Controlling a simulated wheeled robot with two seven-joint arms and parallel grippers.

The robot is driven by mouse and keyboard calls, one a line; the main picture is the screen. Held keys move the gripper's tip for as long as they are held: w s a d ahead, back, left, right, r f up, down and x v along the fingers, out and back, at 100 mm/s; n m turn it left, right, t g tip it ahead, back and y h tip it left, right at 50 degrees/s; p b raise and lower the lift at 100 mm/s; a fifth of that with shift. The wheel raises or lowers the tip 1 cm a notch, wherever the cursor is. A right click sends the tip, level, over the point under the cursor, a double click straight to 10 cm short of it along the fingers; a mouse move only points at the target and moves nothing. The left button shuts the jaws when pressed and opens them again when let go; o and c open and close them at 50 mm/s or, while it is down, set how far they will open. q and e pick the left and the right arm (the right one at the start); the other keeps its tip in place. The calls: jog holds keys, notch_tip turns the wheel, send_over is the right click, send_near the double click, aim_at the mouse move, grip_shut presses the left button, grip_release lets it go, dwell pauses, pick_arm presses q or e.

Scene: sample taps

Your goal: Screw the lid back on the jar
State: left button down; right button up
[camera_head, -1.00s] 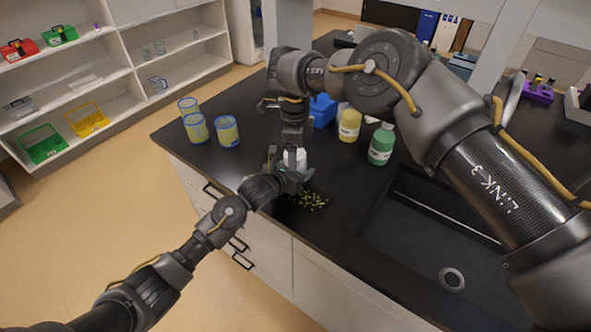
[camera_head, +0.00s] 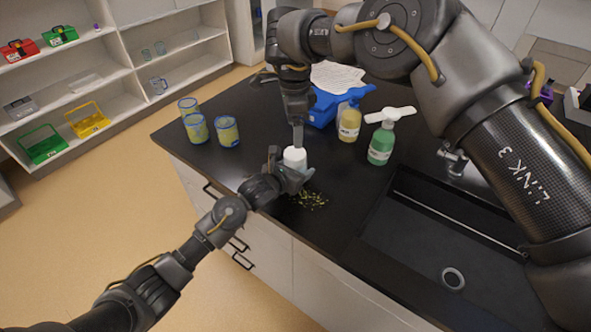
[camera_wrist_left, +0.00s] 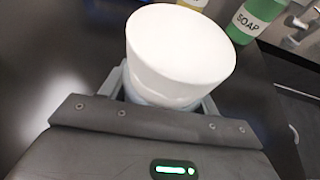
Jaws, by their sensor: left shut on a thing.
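The white lid (camera_head: 295,154) sits on top of the jar, near the counter's front edge. In the left wrist view the lid (camera_wrist_left: 180,45) fills the upper middle, with a pale strip of the jar (camera_wrist_left: 150,97) below it. I cannot tell how tightly the lid is seated. My left gripper (camera_head: 290,178) is shut around the jar from the front left; its fingers (camera_wrist_left: 162,98) also show on both sides of the jar. My right gripper (camera_head: 298,135) points down just above and behind the lid. Its fingers overlap, so its opening is unclear.
Several blue-rimmed cups (camera_head: 228,131) stand at left. A yellow bottle (camera_head: 349,124), a green soap bottle (camera_head: 380,147) and a blue object (camera_head: 323,108) stand behind. A sink (camera_head: 430,235) opens at right.

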aim_at(295, 153)
jog(key=shift+w+f, duration=0.1)
jog(key=shift+f, duration=3.95)
jog(key=shift+c, duration=0.4)
jog(key=c, duration=1)
jog(key=m, duration=0.3)
